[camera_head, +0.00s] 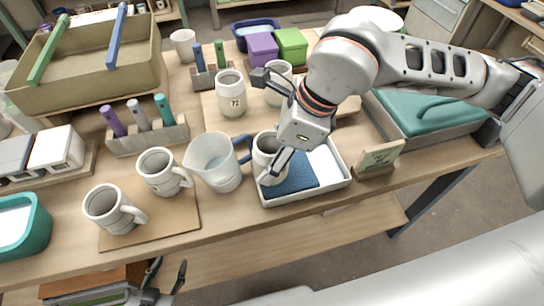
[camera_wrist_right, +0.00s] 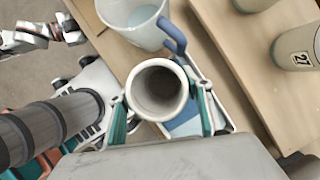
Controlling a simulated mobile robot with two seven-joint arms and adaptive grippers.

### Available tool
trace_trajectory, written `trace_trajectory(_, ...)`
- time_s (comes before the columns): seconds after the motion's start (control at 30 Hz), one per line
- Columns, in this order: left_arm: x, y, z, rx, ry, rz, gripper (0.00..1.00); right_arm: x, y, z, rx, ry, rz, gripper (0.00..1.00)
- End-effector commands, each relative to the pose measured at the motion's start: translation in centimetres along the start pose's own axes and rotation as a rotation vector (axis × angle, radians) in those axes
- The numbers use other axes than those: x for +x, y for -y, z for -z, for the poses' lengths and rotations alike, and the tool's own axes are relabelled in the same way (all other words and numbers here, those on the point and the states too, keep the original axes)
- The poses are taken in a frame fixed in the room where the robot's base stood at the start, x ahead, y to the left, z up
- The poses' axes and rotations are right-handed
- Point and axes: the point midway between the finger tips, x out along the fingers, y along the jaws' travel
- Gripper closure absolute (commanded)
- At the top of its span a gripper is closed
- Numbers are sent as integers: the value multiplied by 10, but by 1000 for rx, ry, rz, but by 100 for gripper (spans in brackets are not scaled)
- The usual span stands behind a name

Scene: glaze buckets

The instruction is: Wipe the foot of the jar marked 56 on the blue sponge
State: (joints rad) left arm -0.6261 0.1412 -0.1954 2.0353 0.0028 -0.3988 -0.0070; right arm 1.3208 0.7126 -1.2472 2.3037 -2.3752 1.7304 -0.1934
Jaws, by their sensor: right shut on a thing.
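A cream jar (camera_head: 266,155) is held upright in my right gripper (camera_head: 278,135) above the left part of a white tray, over a blue sponge (camera_head: 292,176). The wrist view looks down into the jar's open mouth (camera_wrist_right: 157,90), with the fingers on either side of it (camera_wrist_right: 162,112). Its marking does not show. The jar's foot is low in the tray; I cannot tell whether it touches the sponge. In the wrist view the sponge (camera_wrist_right: 186,124) is partly hidden behind the jar. My left gripper (camera_head: 167,278) is open and empty below the table's front edge.
A clear pitcher (camera_head: 215,165) with a blue handle stands close left of the tray (camera_head: 328,160). Two mugs (camera_head: 158,172) (camera_head: 112,210) sit on a board further left. A jar marked 72 (camera_head: 231,95) and another jar (camera_head: 279,85) stand behind. A small sign (camera_head: 379,160) stands right.

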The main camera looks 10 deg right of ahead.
Motion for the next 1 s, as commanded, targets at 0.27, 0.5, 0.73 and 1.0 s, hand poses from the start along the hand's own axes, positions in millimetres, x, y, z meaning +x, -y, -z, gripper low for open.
trace_trajectory(0.27, -7, 7, 25, 5, -27, 9, 60, -28, 1, -12, -2, 3, 6, 81)
trace_trajectory(0.5, -12, 11, 41, 8, -43, 14, 60, -48, 1, -20, -2, 3, 6, 81)
trace_trajectory(0.73, -14, 14, 51, 10, -54, 18, 60, -59, 1, -25, 0, 2, 4, 81)
trace_trajectory(1.0, -12, 15, 52, 10, -56, 19, 60, -58, 0, -24, 0, 1, 2, 81)
